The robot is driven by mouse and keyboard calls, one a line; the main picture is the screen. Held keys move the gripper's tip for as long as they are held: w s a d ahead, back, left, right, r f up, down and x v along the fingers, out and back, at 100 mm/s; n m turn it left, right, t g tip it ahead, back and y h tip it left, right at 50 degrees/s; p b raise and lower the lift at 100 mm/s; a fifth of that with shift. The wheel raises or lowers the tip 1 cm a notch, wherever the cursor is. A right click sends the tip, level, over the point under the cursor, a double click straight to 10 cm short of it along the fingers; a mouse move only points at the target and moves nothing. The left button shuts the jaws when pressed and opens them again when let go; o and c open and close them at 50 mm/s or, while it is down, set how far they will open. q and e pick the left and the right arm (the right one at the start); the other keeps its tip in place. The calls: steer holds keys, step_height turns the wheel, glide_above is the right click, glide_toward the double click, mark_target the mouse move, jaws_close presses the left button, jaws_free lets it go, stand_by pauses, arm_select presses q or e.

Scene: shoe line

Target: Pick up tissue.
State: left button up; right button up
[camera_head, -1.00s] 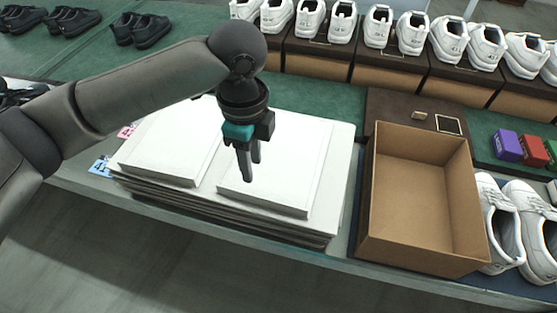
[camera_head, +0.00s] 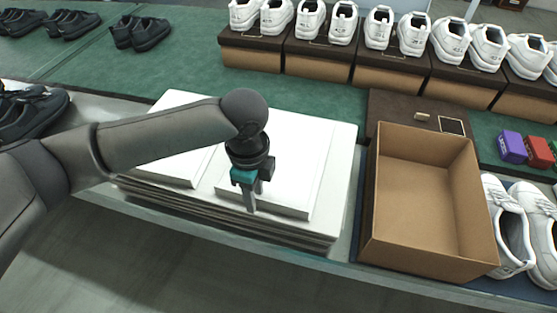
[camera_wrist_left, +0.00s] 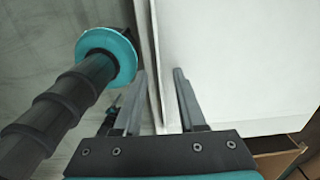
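The tissue is a stack of white sheets with two flat white piles on top. The right tissue pile (camera_head: 292,178) is mostly in view. The left tissue pile (camera_head: 180,168) is partly hidden by my left arm. My left gripper (camera_head: 250,212) points down at the front edge of the right pile. In the left wrist view its two fingers (camera_wrist_left: 160,75) are apart, and the edge of the white tissue (camera_wrist_left: 240,65) runs between them. Whether a finger touches the tissue is unclear. My right gripper is not in view.
An open, empty brown box (camera_head: 415,205) stands right of the stack. White shoes (camera_head: 515,225) lie beyond it, near small purple and red boxes (camera_head: 512,147). White shoes on brown boxes line the back. Black shoes (camera_head: 35,112) are at left. The floor in front is clear.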

arm_select(q)
steer(key=shift+c, duration=0.2)
jaws_close()
steer(key=shift+r, duration=0.1)
stand_by(0.4)
